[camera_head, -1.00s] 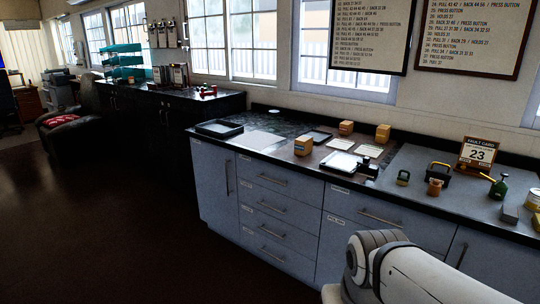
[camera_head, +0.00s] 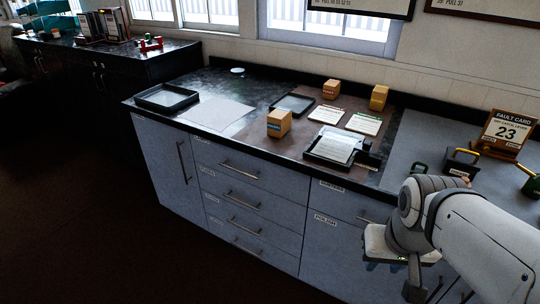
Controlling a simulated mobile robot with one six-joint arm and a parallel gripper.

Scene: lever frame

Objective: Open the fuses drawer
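A stack of several blue-grey drawers (camera_head: 242,200) with bar handles is in the cabinet under the counter, all closed. Each has a small white label, too small to read, so I cannot tell which one is the fuses drawer. Another shallow drawer (camera_head: 345,204) with a label and handle sits to their right, closed and partly hidden by my arm. My gripper (camera_head: 396,272) hangs at the lower right, in front of the right-hand cabinet and apart from the drawer stack. Its fingers are dark and partly hidden, so its opening is unclear.
The counter holds a black tray (camera_head: 167,97), wooden blocks (camera_head: 279,123), cards (camera_head: 328,114), a clipboard-like tray (camera_head: 336,146) and a fault card stand (camera_head: 505,130). A tall door (camera_head: 172,167) is left of the drawers. The dark floor (camera_head: 90,230) before the stack looks clear.

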